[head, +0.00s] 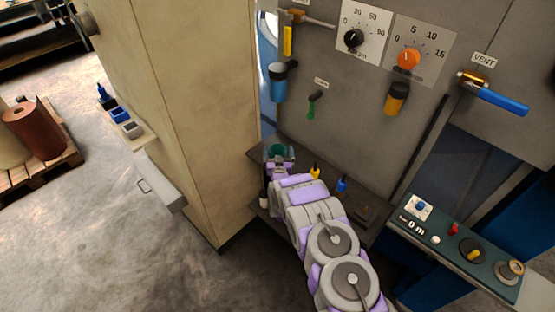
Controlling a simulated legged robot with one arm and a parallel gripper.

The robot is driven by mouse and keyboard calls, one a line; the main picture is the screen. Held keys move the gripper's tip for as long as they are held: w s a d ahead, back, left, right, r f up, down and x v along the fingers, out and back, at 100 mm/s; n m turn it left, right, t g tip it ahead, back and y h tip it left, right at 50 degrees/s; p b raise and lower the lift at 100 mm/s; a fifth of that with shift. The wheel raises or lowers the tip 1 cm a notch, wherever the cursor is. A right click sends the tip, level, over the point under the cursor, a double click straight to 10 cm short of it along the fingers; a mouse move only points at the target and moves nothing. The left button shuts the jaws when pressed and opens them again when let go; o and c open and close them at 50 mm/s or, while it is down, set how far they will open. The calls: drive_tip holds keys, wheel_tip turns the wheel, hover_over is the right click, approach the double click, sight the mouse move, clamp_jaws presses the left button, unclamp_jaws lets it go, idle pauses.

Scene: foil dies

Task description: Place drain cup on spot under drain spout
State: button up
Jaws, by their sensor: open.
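A small dark green cup (277,150) is at the far end of my arm, over the dark ledge (258,158) at the foot of the grey panel. My gripper (279,160) is open at the cup. The cup shows between or just beyond its fingers; I cannot tell whether they touch it. A small green-handled valve (312,104) hangs on the panel above and right of the cup, under a small label too small to read. It may be the drain spout. The marked spot is not visible; my arm covers part of the ledge.
A beige cabinet (185,100) stands close left of my gripper. Small yellow (315,172) and blue (342,184) handles rise from the ledge right of my arm. A control box (455,243) stands at right. A blue-handled vent valve (495,97) juts from the panel.

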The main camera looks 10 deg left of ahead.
drive_tip(key=shift+a, duration=0.35)
drive_tip(key=c, duration=0.6)
drive_tip(key=shift+d, duration=0.2)
drive_tip(key=c, duration=0.6)
drive_tip(key=shift+o, duration=0.2)
drive_tip(key=shift+r, duration=0.15)
drive_tip(key=s+d+r+m+h+p, duration=0.1)
drive_tip(key=d+r, duration=0.2)
drive_tip(key=r, duration=0.6)
drive_tip(key=s+d+r+h+p, duration=0.1)
drive_tip(key=d+r, duration=0.1)
drive_tip(key=r, duration=0.8)
drive_tip(key=s+d+r+m+h, duration=0.4)
drive_tip(key=s+d+r+h, duration=0.1)
drive_tip(key=s+d+r, duration=1.1)
wheel_tip(320, 180, up, 2)
drive_tip(key=shift+s+d+r+g+h+b, duration=0.1)
drive_tip(key=shift+s+d+g+h+b, duration=0.25)
drive_tip(key=shift+d, duration=0.55)
